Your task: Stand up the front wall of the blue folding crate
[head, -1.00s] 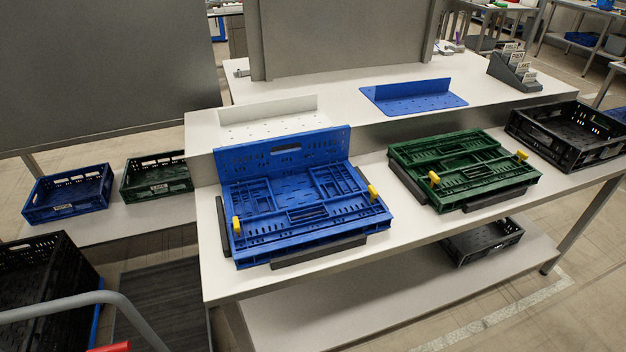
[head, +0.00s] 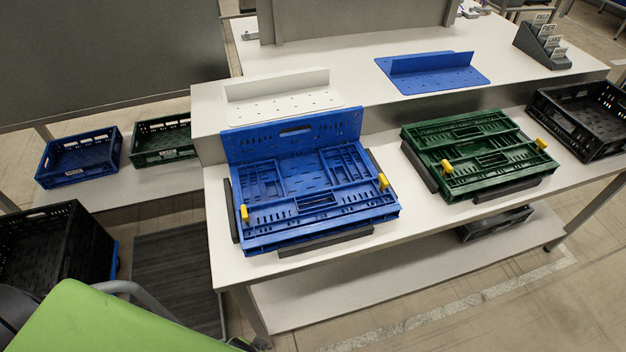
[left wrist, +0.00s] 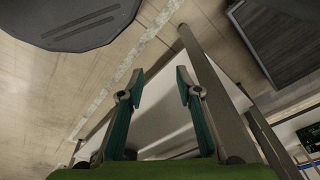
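The blue folding crate (head: 310,206) lies on the white bench in the head view. Its back wall (head: 294,136) stands upright. The front wall (head: 318,225) lies folded down flat over the inside, and the side walls also lie folded. Yellow latches (head: 244,213) sit at the left and right front corners. My left gripper (left wrist: 158,85) shows in the left wrist view, its fingers apart with nothing between them. It is away from the crate. In the head view only a green part of my own arm shows at lower left. My right gripper is in neither view.
A folded green crate (head: 478,160) lies to the right on the bench (head: 222,262), and a black crate (head: 580,118) beyond it. A raised shelf behind holds a white perforated plate and a blue perforated plate (head: 432,74). Dark strips border the blue crate.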

